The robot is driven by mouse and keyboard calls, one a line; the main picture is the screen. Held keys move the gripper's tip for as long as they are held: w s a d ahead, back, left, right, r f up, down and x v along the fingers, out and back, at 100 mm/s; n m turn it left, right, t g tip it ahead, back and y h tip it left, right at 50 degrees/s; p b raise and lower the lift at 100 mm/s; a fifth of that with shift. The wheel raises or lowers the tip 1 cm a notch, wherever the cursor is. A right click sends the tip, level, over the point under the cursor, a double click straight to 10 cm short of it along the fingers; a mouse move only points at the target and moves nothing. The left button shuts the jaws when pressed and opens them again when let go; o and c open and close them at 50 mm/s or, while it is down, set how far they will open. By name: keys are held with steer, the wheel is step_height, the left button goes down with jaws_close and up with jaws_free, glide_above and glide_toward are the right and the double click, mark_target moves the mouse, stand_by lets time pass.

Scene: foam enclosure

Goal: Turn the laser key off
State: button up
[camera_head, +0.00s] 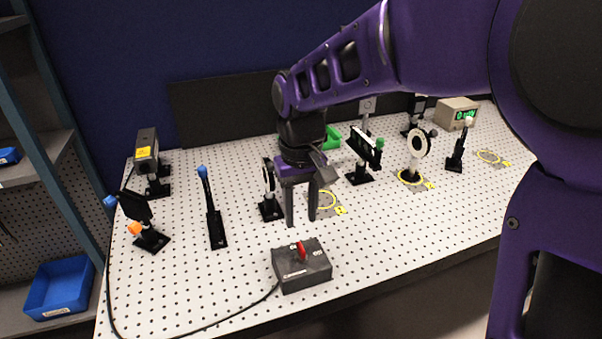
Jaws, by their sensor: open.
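The laser key is a red key (301,250) standing on top of a dark grey box (303,274) near the front edge of the perforated table. White lettering shows on the box on both sides of the key, too small to read surely. My gripper (300,222) points down above and just behind the box, apart from the key. Its two fingers are spread with nothing between them. The key is fully in view.
The perforated table (180,290) holds several optic mounts: a blue-knobbed post (213,215) left, a black mount (268,195) close beside my gripper, and a round white mount (418,150) right. A black cable (235,318) runs left from the box. The front left is mostly clear.

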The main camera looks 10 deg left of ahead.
step_height(320, 180, up, 9)
stand_by(0.4)
